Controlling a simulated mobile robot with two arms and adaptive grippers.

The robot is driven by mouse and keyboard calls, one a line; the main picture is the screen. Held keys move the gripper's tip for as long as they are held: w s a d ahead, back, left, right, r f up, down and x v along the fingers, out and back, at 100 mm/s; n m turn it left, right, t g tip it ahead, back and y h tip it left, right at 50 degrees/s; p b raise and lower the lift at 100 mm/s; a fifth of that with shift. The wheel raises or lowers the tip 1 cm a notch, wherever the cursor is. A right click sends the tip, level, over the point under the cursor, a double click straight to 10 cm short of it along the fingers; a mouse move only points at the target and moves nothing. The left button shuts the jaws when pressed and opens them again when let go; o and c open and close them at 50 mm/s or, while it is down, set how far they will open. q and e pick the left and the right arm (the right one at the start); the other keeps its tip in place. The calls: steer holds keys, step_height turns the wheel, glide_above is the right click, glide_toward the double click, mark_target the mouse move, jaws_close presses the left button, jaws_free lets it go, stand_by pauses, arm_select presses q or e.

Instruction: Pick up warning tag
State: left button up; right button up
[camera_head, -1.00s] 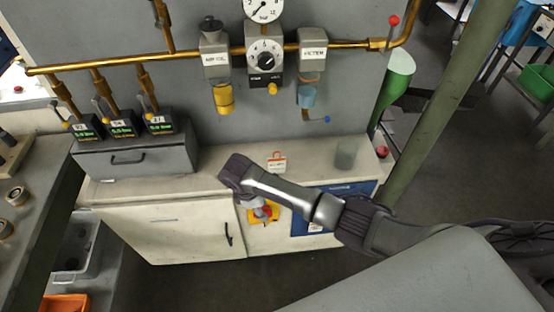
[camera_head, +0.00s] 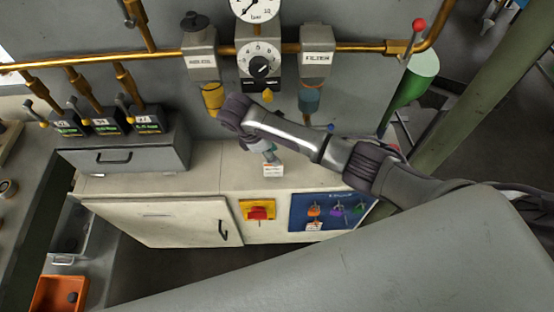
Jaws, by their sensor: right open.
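The warning tag (camera_head: 273,170) is a small white card with an orange-red marking. It is on the light worktop of the cabinet, near its front edge. My right gripper (camera_head: 270,157) points down just above and behind the tag and overlaps its upper part in the picture. Its jaws are open. It looks small and partly hidden by my arm, and I cannot tell whether it touches the tag. My left gripper is not in view.
The worktop (camera_head: 205,165) is clear left of the tag, up to a grey drawer box (camera_head: 120,158). Gauges and brass pipes are on the wall behind. A red-yellow switch (camera_head: 258,212) and blue lockout board (camera_head: 335,212) are on the cabinet front. An orange bin (camera_head: 58,293) is lower left.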

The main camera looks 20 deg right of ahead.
mark_target(280, 175)
steer(key=x, duration=0.2)
steer(key=p+x, duration=0.1)
steer(key=x, duration=0.3)
steer(key=shift+s+a, duration=0.1)
steer(key=shift+s, duration=0.2)
steer(key=shift+f, duration=0.1)
jaws_close()
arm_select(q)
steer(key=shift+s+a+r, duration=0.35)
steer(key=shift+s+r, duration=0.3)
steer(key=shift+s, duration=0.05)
